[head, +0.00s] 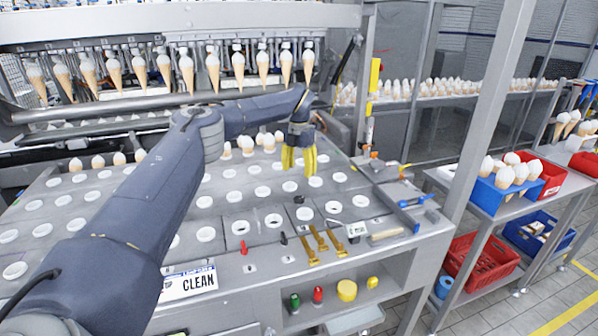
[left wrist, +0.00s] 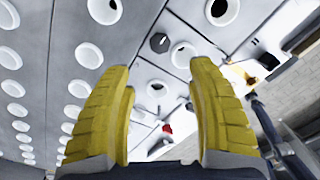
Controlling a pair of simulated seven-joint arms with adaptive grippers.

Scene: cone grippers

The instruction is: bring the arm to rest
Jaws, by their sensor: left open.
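My left gripper (head: 299,161) has yellow ribbed fingers and hangs pointing down above the right part of the grey machine table in the head view. Its arm reaches in from the lower left and crosses the table. In the left wrist view the two yellow fingers (left wrist: 160,105) stand apart with nothing between them. Below them is the table plate (left wrist: 50,95) with white-rimmed holes. My right gripper is not in view.
Ice cream cones (head: 238,70) hang in a row from the machine at the back. Metal tools (head: 318,240) lie at the table's front. A blue bin of cones (head: 507,187) and a red bin (head: 483,262) stand on the shelves at right.

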